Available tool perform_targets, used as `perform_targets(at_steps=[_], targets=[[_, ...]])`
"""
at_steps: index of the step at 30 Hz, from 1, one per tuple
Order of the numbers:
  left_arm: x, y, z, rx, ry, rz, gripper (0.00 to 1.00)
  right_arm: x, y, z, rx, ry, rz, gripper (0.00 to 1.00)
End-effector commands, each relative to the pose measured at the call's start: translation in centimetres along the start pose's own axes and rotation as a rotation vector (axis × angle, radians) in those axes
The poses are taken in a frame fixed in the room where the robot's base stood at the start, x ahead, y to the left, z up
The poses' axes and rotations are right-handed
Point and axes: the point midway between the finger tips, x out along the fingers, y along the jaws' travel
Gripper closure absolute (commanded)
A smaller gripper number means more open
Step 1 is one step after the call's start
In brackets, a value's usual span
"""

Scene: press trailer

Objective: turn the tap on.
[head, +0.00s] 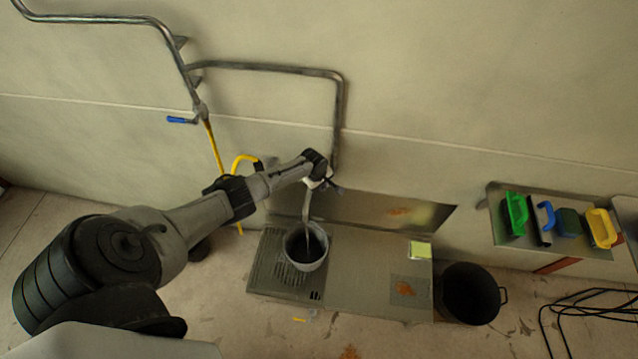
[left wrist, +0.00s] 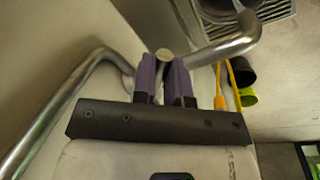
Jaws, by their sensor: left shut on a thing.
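The tap (head: 306,203) hangs at the lower end of a grey wall pipe, with its spout over a pot (head: 318,262) on the bench. My left gripper (head: 328,184) is at the tap body, just below the pipe's end. In the left wrist view, the purple fingers of my left gripper (left wrist: 164,82) are shut on the tap's handle, whose round metal end (left wrist: 164,55) shows between them. The curved spout (left wrist: 222,48) runs off to the right there. I cannot tell whether water flows. My right gripper is in neither view.
The pot stands on a metal drain bench (head: 365,284) with a yellow-green sponge (head: 420,250). A black bucket (head: 469,294) stands to its right. A wall shelf (head: 555,244) holds coloured brushes. A yellow hose (head: 215,150) hangs left, and dark cables (head: 590,310) lie on the floor.

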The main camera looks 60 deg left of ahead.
Motion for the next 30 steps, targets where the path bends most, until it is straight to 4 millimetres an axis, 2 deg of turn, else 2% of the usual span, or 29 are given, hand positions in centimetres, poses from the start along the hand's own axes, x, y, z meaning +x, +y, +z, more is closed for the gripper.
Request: perform_targets(at_steps=[16,17,24,30], targets=[[0.01,0.16,-0.01,-0.023,0.004,0.0,1.0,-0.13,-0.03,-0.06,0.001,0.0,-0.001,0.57],[0.01,0.16,-0.01,-0.023,0.004,0.0,0.85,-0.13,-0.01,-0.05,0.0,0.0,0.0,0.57],[0.02,0.15,-0.01,-0.022,0.004,0.0,0.62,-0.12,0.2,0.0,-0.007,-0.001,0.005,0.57],[0.01,0.15,-0.02,-0.022,0.004,0.0,0.61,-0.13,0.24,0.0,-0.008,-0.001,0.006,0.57]])
